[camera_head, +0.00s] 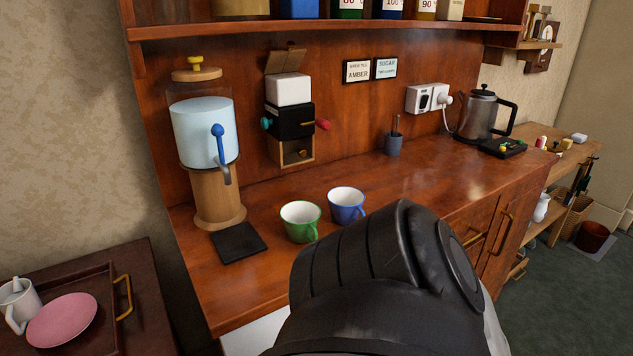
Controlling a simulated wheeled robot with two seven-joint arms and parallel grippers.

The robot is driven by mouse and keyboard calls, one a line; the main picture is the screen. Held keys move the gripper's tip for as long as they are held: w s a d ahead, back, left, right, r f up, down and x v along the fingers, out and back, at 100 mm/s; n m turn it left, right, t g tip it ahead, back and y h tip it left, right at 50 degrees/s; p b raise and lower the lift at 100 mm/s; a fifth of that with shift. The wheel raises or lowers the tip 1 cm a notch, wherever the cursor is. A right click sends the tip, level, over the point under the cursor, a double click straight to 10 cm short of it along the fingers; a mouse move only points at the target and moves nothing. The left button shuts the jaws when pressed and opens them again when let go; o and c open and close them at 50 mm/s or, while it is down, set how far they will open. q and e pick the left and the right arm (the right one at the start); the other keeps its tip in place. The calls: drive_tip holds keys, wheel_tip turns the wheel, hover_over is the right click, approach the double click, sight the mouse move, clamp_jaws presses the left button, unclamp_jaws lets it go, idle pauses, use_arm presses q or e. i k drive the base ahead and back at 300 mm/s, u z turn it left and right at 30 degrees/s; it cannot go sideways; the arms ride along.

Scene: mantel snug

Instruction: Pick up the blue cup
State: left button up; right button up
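The blue cup (346,206) stands upright on the wooden counter (440,190), with a white inside and its handle toward the front right. A green cup (300,222) stands just to its left and slightly nearer. A large black part of my own arm fills the lower middle of the view, in front of the blue cup and close to it in the picture. Neither gripper's fingers show, and I cannot tell whether anything touches the cup.
A water dispenser (203,135) stands at the counter's left end, with a black mat (238,243) before it. A small dark blue-grey pot (394,145) and a kettle (480,115) stand farther back. A dark side table with a tray (108,290) is at lower left.

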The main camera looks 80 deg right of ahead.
sight(349, 210)
drive_tip(key=z, duration=2.65)
drive_tip(key=k, duration=0.5)
drive_tip(key=z, duration=0.85)
drive_tip(key=i, duration=0.8)
drive_tip(key=u, duration=0.15)
